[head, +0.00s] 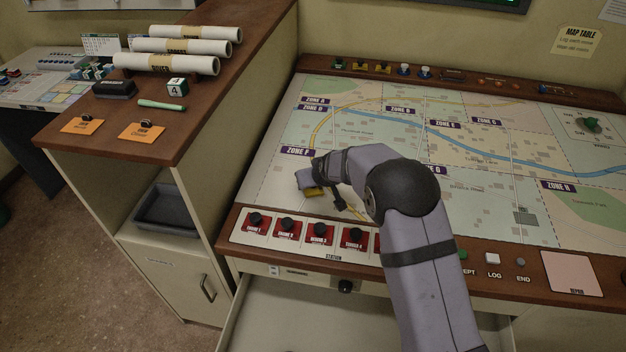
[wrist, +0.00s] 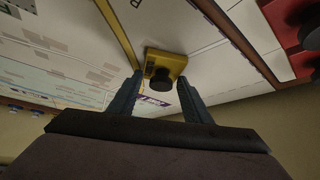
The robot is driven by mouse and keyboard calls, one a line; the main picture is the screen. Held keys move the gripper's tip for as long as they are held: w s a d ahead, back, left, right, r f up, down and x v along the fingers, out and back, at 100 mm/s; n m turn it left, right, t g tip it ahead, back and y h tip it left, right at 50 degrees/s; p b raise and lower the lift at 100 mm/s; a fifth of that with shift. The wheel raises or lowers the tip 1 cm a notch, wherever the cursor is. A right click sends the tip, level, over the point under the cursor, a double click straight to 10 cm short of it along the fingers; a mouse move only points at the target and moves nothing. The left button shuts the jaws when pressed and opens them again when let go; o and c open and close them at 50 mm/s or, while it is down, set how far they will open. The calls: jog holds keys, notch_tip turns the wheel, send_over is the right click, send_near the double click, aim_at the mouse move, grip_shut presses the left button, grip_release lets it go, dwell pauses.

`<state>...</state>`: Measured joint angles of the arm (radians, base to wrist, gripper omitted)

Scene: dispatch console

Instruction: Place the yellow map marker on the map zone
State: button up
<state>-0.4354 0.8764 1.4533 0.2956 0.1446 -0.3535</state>
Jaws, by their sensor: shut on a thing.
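The yellow map marker (wrist: 166,60) is a yellow block with a black knob, held between the two fingers of my gripper (wrist: 160,77) in the wrist view. In the head view my gripper (head: 311,186) is low over the left part of the map (head: 280,180), just below the ZONE F label (head: 297,152). A bit of the yellow marker (head: 314,192) shows under it; my wrist hides part of this area. I cannot tell whether the marker touches the map.
A row of red station tiles with black knobs (head: 287,229) runs along the map's front edge. Several small markers (head: 383,68) stand at the back rail. A wooden cabinet (head: 190,120) with rolled maps stands to the left. A drawer (head: 300,315) is open below.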

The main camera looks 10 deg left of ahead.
jog(key=shift+f, duration=0.2)
jog(key=o, duration=1.1)
jog(key=shift+r, duration=0.1)
jog(key=shift+c, duration=0.2)
jog(key=shift+r, duration=0.25)
jog(key=b+v, duration=0.3)
jog(key=v, duration=0.9)
jog(key=s+d+f+m+g+h, duration=0.2)
jog(key=s+d+f+m+g, duration=0.1)
jog(key=s+d, duration=0.9)
jog(key=s+d+f+m+g+h, duration=0.1)
jog(key=s+d+f+m+g, duration=0.1)
jog(key=s+d, duration=1)
jog(key=s+f+g, duration=0.1)
jog(key=s+f, duration=0.1)
jog(key=s, duration=0.4)
jog(key=shift+d+m+g+h, duration=0.4)
